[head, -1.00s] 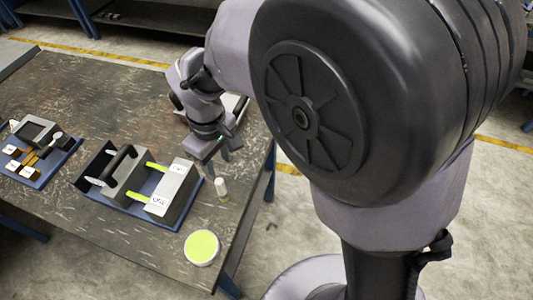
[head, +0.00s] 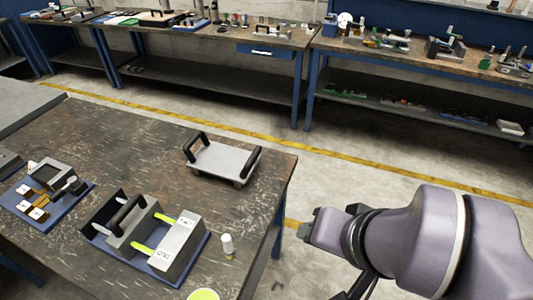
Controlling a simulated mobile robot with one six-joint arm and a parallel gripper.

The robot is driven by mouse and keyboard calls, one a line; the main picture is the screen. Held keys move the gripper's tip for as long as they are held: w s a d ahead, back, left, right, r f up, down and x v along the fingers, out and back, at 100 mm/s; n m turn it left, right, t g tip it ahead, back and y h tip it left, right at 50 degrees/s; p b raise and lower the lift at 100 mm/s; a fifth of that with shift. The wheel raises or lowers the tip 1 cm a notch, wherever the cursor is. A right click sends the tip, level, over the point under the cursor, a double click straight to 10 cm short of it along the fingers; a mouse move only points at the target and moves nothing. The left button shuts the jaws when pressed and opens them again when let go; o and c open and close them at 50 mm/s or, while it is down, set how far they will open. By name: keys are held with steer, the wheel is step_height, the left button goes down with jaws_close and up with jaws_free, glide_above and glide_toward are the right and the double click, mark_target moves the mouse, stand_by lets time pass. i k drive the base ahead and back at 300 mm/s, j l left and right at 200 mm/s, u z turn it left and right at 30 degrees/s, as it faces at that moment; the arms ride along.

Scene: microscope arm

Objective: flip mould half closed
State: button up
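The mould (head: 150,237) stands on a blue base at the front left of the table. It has a grey block with a black handle (head: 125,213) on its left and a grey block with white labels (head: 175,243) on its right. The two blocks stand apart, with yellow-green bars (head: 146,248) across the gap. A dark upright plate (head: 101,209) is at the left end. The end of my arm, seemingly my gripper (head: 308,224), is right of the table, clear of the mould. Its fingers cannot be made out. No object is seen in it.
A grey plate with two black handles (head: 222,160) lies at the table's back right. A small white bottle (head: 227,245) and a yellow-green disc (head: 203,295) are right and front of the mould. A blue-based fixture (head: 45,195) stands left. Benches stand behind an open floor.

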mark_target(134, 221)
steer(key=u, duration=1.6)
steer(key=j, duration=0.2)
steer(key=i+j+z, duration=0.15)
steer(key=j, duration=0.15)
steer(key=i+j+z, duration=0.3)
steer(key=j, duration=0.35)
steer(key=i+j+z, duration=0.2)
steer(key=j, duration=0.15)
steer(key=j+z, duration=0.15)
steer(key=j, duration=0.2)
steer(key=i, duration=0.2)
steer(key=z, duration=0.05)
